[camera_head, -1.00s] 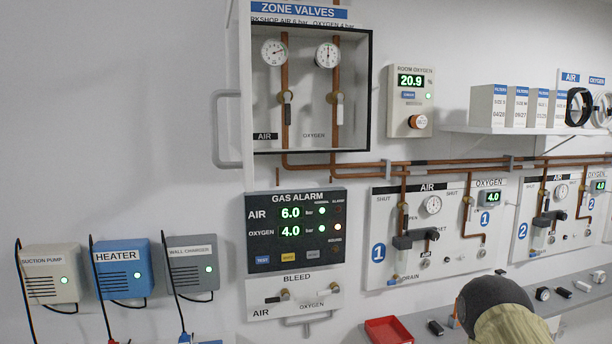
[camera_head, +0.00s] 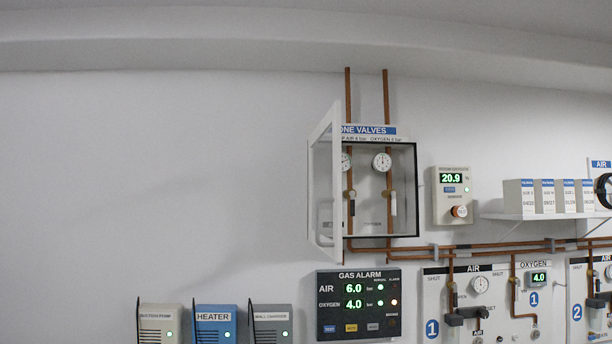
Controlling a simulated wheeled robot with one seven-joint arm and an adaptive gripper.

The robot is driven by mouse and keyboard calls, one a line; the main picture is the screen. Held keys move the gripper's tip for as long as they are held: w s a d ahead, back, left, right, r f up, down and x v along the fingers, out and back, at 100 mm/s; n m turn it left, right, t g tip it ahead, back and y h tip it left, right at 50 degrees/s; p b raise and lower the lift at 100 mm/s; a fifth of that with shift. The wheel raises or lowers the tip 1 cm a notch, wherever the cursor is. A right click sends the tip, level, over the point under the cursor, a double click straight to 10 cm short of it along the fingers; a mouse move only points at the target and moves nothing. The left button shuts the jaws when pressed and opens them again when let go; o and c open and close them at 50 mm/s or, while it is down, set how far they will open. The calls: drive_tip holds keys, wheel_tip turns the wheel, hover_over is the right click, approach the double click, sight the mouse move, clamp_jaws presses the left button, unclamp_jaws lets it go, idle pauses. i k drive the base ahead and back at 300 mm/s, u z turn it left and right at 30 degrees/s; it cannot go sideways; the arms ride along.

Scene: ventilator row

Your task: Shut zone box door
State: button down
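The zone valves box (camera_head: 404,237) is on the wall right of centre in the head view. Its door (camera_head: 325,180) is hinged on the left side and stands open, swung out from the wall, with a handle along its outer edge. Through and beside the door, two gauges and two valve levers on copper pipes show inside the box. The door overlaps the left gauge and the left part of the interior. My gripper is not in view.
The gas alarm panel (camera_head: 358,304) is below the box. A room oxygen monitor (camera_head: 451,196) and a shelf (camera_head: 540,215) with filter boxes are to the right. Copper pipes run along the wall below. The wall left of the door is bare.

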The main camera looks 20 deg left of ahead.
sight(334, 247)
drive_tip(key=z, duration=0.05)
drive_tip(key=k, duration=0.15)
drive_tip(key=u, duration=1.15)
drive_tip(key=i, duration=0.9)
drive_tip(key=u, duration=0.15)
drive_tip(key=k, duration=0.9)
drive_tip(key=z, duration=1.65)
drive_tip(key=i, duration=0.45)
drive_tip(key=u, duration=0.05)
